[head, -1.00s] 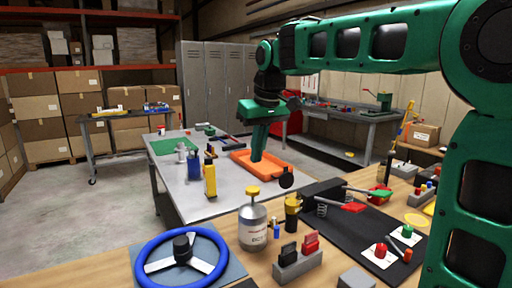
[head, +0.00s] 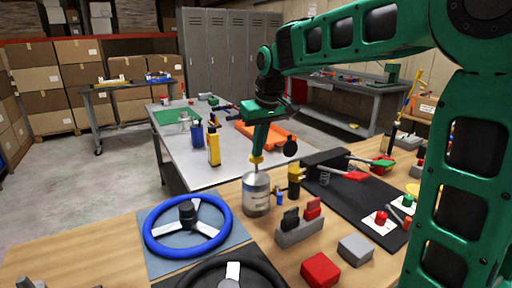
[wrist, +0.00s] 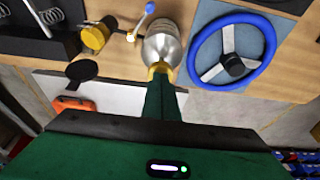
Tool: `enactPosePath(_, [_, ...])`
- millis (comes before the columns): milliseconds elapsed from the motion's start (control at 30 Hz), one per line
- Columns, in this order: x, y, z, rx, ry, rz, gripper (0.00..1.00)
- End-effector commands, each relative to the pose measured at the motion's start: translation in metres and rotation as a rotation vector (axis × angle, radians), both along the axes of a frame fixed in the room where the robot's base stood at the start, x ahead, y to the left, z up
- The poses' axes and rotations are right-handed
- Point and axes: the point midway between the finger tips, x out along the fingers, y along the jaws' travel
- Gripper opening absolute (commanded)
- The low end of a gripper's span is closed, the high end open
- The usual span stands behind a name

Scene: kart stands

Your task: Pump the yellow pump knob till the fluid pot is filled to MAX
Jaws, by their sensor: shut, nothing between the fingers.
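The yellow pump knob (head: 256,160) tops a silver canister (head: 257,196) on the wooden bench. My gripper (head: 258,150) points down with its fingers shut and empty, its tips at the knob's top. They appear to touch it. In the wrist view the fingers (wrist: 160,82) cover part of the knob (wrist: 158,68), and the canister (wrist: 163,42) shows beyond.
A blue steering wheel (head: 153,232) lies left of the canister. A grey block with black and red pieces (head: 300,232) stands in front. A black disc (head: 290,147) rises behind the yellow pot. A black mat with pedals (head: 345,200) lies to the right.

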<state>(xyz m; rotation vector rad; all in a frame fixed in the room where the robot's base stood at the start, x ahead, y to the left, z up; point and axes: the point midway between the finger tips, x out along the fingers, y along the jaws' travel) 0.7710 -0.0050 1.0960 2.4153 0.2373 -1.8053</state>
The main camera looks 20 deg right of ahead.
Motion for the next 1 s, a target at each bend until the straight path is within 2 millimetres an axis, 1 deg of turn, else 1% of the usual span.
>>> enactPosePath(67, [0.000,0.000,-0.003,0.000,0.001,0.000,0.00])
enactPosePath(300, [-0.001,0.000,-0.035,-0.001,0.003,0.000,0.00])
enactPosePath(633, [-0.001,0.000,-0.040,-0.001,0.009,0.000,0.00])
enactPosePath(733, [-0.002,0.000,-0.036,-0.001,0.009,0.000,0.00])
enactPosePath(833, [-0.001,0.000,-0.026,0.000,0.005,0.000,0.00])
enactPosePath(967, [0.000,0.000,-0.002,0.001,-0.003,0.000,0.00])
enactPosePath(1000, [0.001,0.000,0.007,0.001,-0.006,0.000,0.00])
